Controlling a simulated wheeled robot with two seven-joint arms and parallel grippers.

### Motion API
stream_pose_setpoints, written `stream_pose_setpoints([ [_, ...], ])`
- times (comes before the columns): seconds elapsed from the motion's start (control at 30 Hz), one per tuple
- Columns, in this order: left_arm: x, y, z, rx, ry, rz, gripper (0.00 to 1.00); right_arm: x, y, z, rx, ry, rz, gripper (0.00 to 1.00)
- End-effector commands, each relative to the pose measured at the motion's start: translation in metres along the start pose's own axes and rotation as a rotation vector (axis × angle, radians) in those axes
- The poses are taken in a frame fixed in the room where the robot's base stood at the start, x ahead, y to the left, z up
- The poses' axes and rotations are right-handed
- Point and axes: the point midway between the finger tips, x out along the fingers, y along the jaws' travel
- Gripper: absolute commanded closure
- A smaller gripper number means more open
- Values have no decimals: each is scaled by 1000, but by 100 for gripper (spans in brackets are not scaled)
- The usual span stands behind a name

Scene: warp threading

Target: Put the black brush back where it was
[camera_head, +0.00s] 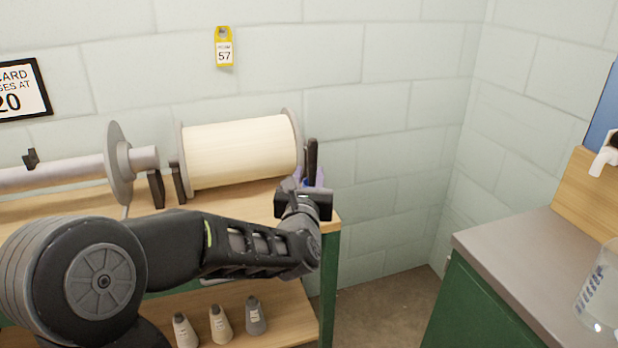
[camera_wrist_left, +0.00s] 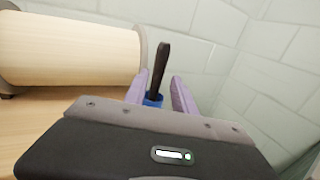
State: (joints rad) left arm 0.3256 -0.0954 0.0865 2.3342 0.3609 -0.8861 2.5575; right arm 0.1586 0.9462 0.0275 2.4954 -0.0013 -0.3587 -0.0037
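The black brush (camera_wrist_left: 160,68) stands nearly upright, its dark handle up, in a small blue holder (camera_wrist_left: 153,100) at the right end of the wooden bench. The brush (camera_head: 311,158) also shows in the head view, behind my left gripper. My left gripper (camera_wrist_left: 158,82) has its two purple fingers on either side of the brush, with gaps visible beside the handle, so it is open. In the head view the left gripper (camera_head: 311,177) hides most of the holder and the brush's lower part. My right gripper is in neither view.
A large cream thread spool (camera_head: 240,150) lies close left of the brush. A grey roller (camera_head: 60,175) is further left on the bench (camera_head: 90,205). Several cones (camera_head: 220,325) stand on the lower shelf. A grey counter (camera_head: 535,260) is at right, beyond open floor.

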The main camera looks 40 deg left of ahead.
Motion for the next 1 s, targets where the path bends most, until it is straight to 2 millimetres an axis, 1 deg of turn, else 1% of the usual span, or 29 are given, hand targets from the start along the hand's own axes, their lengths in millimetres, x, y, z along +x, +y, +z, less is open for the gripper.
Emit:
stream_pose_setpoints([
  [0.83, 0, 0, 0, 2, 1, -1, 68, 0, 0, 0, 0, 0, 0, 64],
  [0.93, 0, -5, -9, 36, 18, -14, 68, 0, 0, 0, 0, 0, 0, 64],
  [0.97, 0, -9, -14, 59, 29, -23, 68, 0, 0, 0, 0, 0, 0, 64],
  [1.0, 0, -15, -25, 103, 50, -41, 68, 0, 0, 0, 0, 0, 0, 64],
])
